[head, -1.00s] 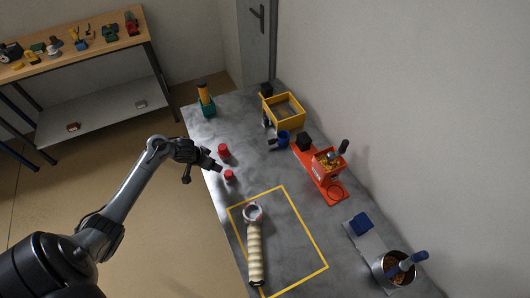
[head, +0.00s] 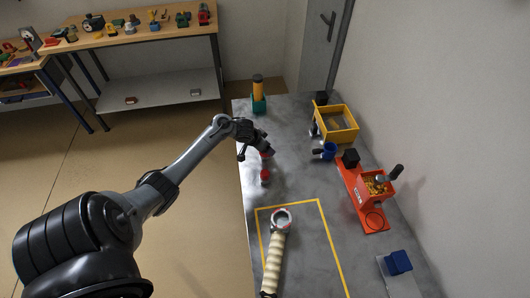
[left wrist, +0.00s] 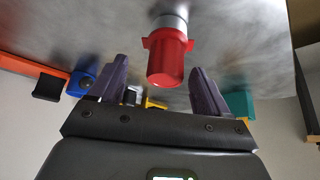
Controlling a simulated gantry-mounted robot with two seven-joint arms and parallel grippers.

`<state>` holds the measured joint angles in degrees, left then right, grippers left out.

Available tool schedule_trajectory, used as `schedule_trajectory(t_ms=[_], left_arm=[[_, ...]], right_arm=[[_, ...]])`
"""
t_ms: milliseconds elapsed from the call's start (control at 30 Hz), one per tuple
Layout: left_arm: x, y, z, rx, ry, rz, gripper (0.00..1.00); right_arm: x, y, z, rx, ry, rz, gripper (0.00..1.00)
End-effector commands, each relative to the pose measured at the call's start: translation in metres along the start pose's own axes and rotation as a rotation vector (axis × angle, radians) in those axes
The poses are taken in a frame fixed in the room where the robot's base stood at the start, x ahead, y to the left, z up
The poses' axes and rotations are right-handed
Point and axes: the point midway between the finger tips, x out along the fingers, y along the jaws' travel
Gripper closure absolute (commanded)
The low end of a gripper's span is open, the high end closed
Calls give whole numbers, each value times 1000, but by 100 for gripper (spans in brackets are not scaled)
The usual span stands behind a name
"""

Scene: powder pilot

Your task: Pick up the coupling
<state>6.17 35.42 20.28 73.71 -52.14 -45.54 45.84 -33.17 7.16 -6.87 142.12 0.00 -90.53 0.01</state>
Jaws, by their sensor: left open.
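A red capped piece with two side ears and a metallic end, which looks like the coupling, shows in the left wrist view (left wrist: 167,58). It lies between the two dark fingers of my left gripper (left wrist: 156,68), with visible gaps on both sides. My left gripper is open. My right gripper is not in view.
A ribbed cream hose (head: 274,262) with a metal ring end lies inside a yellow taped outline (head: 322,215). A teal-based bottle (head: 258,104) stands at the back.

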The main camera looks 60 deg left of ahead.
Motion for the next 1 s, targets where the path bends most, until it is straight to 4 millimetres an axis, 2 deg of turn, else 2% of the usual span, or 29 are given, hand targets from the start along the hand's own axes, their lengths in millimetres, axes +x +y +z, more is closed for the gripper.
schedule_trajectory(t_ms=[333, 700, 1000], left_arm=[[42, -6, 4, -1, 0, 0, 23], [48, -7, 4, 1, 1, -1, 24], [48, -7, 4, 0, 1, -1, 69]], right_arm=[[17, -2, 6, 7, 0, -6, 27], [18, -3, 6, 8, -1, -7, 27], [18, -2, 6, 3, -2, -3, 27]])
